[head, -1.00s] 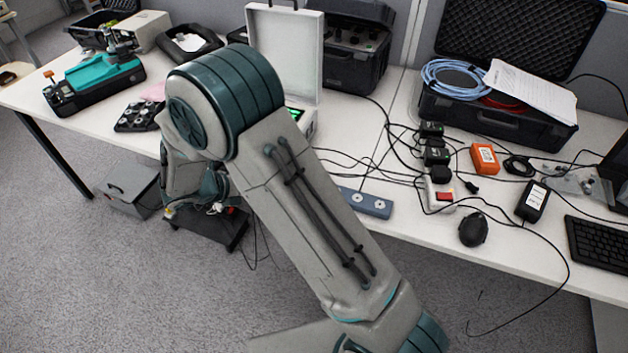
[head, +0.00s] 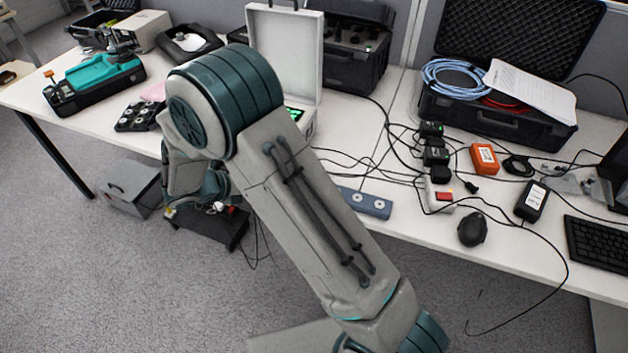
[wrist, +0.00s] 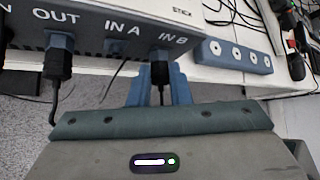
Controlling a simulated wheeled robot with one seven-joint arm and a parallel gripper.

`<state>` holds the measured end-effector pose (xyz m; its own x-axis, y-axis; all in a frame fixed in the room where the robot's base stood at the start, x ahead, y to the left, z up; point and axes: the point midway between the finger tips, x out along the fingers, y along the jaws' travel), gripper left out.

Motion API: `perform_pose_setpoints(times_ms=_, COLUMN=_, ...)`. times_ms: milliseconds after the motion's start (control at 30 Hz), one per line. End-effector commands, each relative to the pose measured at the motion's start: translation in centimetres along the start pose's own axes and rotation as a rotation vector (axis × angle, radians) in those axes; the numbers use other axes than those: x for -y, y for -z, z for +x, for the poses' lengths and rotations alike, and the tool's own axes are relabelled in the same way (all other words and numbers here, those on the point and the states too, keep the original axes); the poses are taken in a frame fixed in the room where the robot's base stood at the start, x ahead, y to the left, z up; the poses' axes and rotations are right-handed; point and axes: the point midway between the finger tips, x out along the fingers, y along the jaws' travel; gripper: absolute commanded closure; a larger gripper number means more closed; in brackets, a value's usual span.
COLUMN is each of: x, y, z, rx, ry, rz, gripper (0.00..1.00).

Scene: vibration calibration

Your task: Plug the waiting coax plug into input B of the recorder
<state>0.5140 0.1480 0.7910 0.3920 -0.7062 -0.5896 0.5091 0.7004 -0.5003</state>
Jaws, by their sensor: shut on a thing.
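The recorder (wrist: 100,15) is a light box whose front edge, labelled OUT, IN A and IN B, crosses the top of the wrist view. My gripper (wrist: 159,92) is shut on the black coax plug (wrist: 160,70), its blue fingers on either side. The plug points up at the socket under the IN B label, and its cable hangs down between the fingers. The plug's tip meets the socket area, but I cannot tell how deep it sits. Another black plug (wrist: 58,65) is at OUT. IN A (wrist: 116,46) shows no plug body. In the head view my arm hides the gripper.
A blue-grey bar (wrist: 235,54) with several round white fittings lies right of the recorder; it also shows in the head view (head: 365,202). A white case with a raised lid (head: 285,50) stands behind my arm. Cables and small boxes crowd the table's right.

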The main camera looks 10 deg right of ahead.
Motion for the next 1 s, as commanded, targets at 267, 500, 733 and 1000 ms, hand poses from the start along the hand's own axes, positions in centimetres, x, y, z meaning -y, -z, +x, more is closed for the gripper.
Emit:
perform_pose_setpoints(times_ms=267, x=0.05, y=-0.05, z=0.08, rx=0.002, ry=-0.025, rz=0.029, gripper=1.00)
perform_pose_setpoints(times_ms=500, x=0.12, y=-0.05, z=0.10, rx=0.002, ry=-0.054, rz=0.060, gripper=1.00)
perform_pose_setpoints(times_ms=733, x=0.21, y=0.00, z=0.09, rx=0.001, ry=-0.082, rz=0.089, gripper=1.00)
perform_pose_setpoints(times_ms=1000, x=0.26, y=-0.02, z=0.09, rx=0.002, ry=-0.107, rz=0.118, gripper=1.00)
